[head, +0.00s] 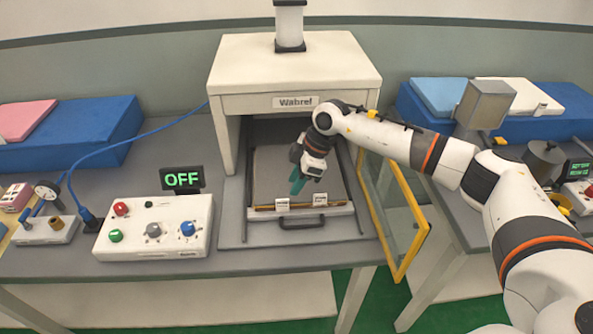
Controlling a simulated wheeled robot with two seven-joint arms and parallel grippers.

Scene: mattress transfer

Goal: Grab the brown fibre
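My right gripper (297,186), with teal fingers, reaches into the open chamber of the white Wabrel machine (295,75). It points down over the grey pull-out tray (268,165), near the tray's front. I cannot tell whether its fingers are open or shut, or whether they touch anything. A thin brownish strip (262,207) lies along the tray's front edge, just below the fingers. I cannot tell surely if it is the brown fibre. Part of the tray behind the gripper is hidden. My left gripper is not in view.
The machine's yellow-framed glass door (405,225) stands open to the right, below my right arm. A control box (153,228) with coloured knobs and an OFF display (182,179) stand on the left. Blue blocks (85,140) lie behind.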

